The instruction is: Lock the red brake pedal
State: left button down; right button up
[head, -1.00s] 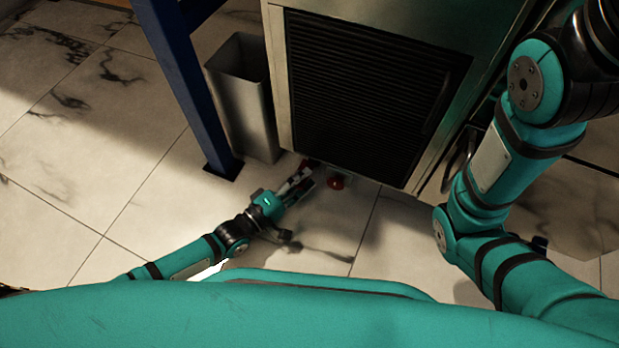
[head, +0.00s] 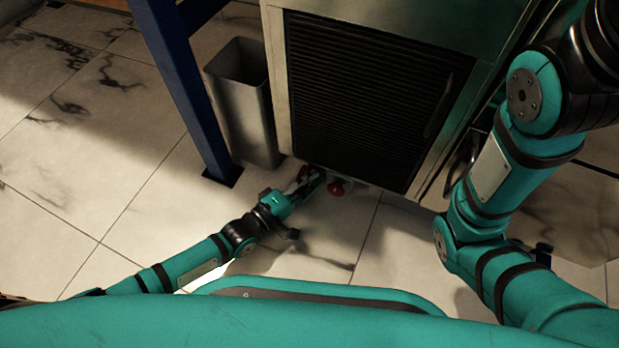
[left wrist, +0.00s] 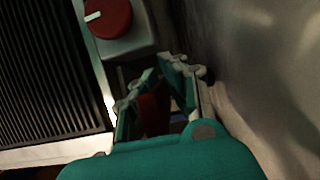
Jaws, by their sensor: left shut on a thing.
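The red brake pedal (left wrist: 152,112) shows as a dark red piece between the fingers of my left gripper (left wrist: 165,75) in the left wrist view. The fingers are shut on it and hide part of it. In the head view my left gripper (head: 309,181) is low at the foot of the cabinet, beside a small red patch of the pedal (head: 303,171). Whether the pedal is locked cannot be told. My right arm (head: 480,200) shows at the right, but its gripper is not seen.
A round red knob (left wrist: 108,18) with a white mark sits on a grey housing close to the gripper; it also shows in the head view (head: 336,188). The slatted cabinet (head: 370,100) stands behind. A grey bin (head: 245,105) and blue post (head: 185,90) stand left. Tiled floor is clear in front.

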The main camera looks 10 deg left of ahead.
pick_arm(q)
jog(key=shift+f+m+t+h, duration=0.25)
jog(key=shift+m+t+h, duration=0.05)
jog(key=shift+t+h, duration=0.1)
dwell(0.3)
jog(key=c, duration=1.5)
grip_release()
